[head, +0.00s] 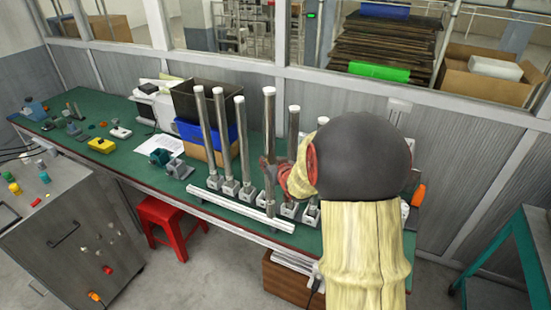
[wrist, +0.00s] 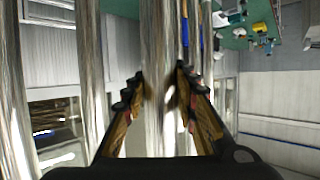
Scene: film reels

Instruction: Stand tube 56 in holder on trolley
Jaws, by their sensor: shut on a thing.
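My gripper (head: 271,172) is shut around an upright metal tube (head: 269,122) with a white top, at the green bench in the head view. In the wrist view my gripper (wrist: 160,76) has a finger on each side of the tube (wrist: 161,35). No number is readable, so I cannot tell whether this is tube 56. Its lower end shows just below my gripper, but I cannot tell whether it sits in a holder. Several similar tubes (head: 242,140) stand in small holders (head: 248,190) on the bench. I cannot make out the trolley's holder.
Other tubes stand close on both sides of the held one. A long pale bar (head: 240,212) lies along the bench's front edge. Blue and black bins (head: 207,100) stand behind. A red stool (head: 170,220) is below, and a grey cabinet (head: 65,240) with small parts stands at left.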

